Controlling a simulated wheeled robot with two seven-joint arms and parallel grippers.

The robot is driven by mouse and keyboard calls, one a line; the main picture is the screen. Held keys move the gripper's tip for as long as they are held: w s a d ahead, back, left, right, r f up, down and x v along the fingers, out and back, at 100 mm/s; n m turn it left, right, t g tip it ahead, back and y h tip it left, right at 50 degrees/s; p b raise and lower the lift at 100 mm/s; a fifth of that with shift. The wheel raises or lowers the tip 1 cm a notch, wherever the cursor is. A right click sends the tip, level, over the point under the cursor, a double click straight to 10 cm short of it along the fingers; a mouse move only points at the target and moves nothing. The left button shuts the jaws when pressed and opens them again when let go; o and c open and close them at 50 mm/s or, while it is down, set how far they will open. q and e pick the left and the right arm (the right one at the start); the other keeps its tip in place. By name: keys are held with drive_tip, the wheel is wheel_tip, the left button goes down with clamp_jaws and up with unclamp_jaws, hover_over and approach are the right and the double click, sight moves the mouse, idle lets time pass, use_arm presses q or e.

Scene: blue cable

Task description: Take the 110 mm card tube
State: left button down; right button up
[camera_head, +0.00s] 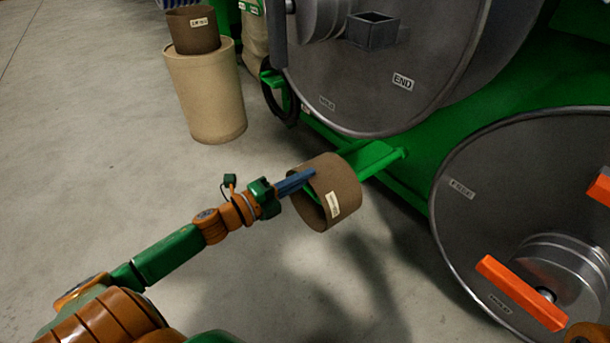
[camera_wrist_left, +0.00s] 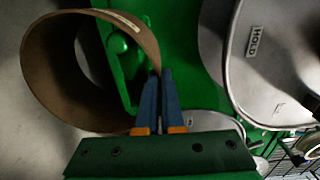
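A short brown card tube (camera_head: 337,187) with a pale label is at the end of my left arm in the head view. Its open mouth faces the arm, and its label is too small to read. My left gripper (camera_head: 312,173) has its blue fingers at the tube's rim. In the left wrist view the fingers (camera_wrist_left: 159,78) are close together with the wall of the tube (camera_wrist_left: 65,25) between their tips. Green shows inside the tube's mouth; I cannot tell whether a bar runs through it. My right gripper is not in view.
Another brown tube (camera_head: 193,30) with a label stands on a tan drum (camera_head: 207,95) at the back left. A large grey reel (camera_head: 370,85) on a green frame (camera_head: 410,180) and a second reel (camera_head: 470,215) with orange bars (camera_head: 520,292) fill the right. The floor (camera_head: 90,130) at left is clear.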

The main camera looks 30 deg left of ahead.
use_arm(q)
drive_tip(key=shift+s+a, duration=0.1)
drive_tip(key=shift+s, duration=0.05)
idle(0.3)
drive_tip(key=p+v, duration=0.5)
drive_tip(key=v, duration=0.8)
idle(0.4)
drive_tip(key=shift+r, duration=0.1)
